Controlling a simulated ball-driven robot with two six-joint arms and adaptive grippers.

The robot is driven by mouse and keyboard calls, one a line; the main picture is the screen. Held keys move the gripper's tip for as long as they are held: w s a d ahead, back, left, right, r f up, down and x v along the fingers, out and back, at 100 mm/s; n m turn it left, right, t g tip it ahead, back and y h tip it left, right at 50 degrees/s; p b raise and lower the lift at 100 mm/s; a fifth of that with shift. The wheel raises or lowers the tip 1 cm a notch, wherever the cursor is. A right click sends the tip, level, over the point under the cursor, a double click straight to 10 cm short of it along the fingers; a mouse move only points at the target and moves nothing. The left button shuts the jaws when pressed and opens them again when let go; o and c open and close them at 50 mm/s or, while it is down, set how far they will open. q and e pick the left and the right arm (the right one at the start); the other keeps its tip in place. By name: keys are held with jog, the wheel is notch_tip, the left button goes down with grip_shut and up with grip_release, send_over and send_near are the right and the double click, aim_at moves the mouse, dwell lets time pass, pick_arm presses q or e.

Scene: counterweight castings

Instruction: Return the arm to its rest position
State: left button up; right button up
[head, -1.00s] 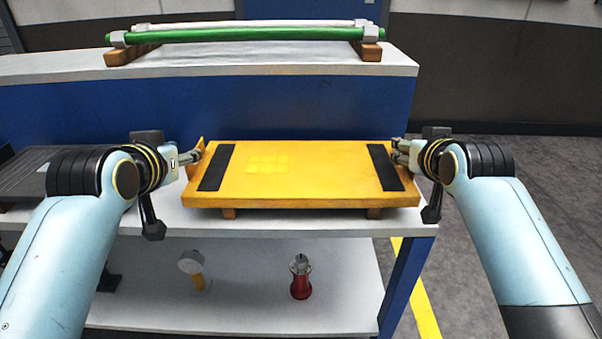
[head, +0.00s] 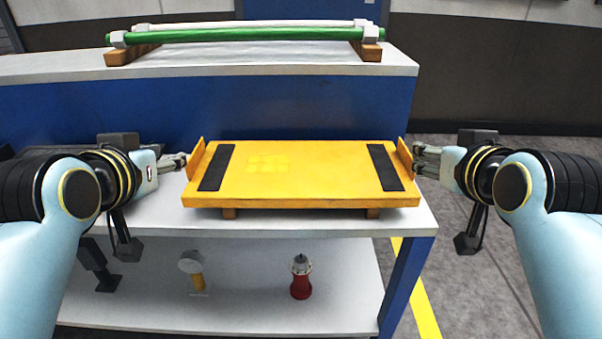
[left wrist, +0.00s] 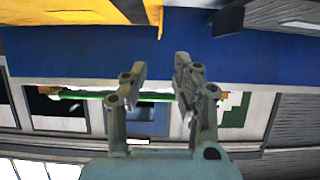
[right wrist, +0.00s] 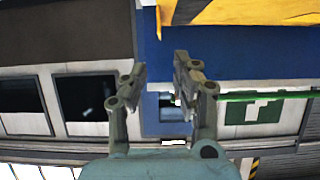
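A yellow board (head: 310,172) with two black strips and an upright tab at each end lies on wooden blocks on the white shelf. My left gripper (head: 187,162) is just left of the left tab (head: 196,152). In the left wrist view its fingers (left wrist: 160,75) are apart with nothing between them. My right gripper (head: 416,160) is just right of the right tab (head: 404,160). In the right wrist view its fingers (right wrist: 158,75) are also apart and empty. I cannot tell from the head view exactly how wide the gaps to the tabs are.
A green bar (head: 240,34) and a white bar rest on wooden supports on the upper ledge behind. A red bottle-like object (head: 301,280) and a yellow-handled tool (head: 197,278) are on the lower shelf. Grey floor (head: 500,270) is open at the right.

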jog(key=shift+s+r, duration=0.3)
jog(key=shift+s, duration=0.3)
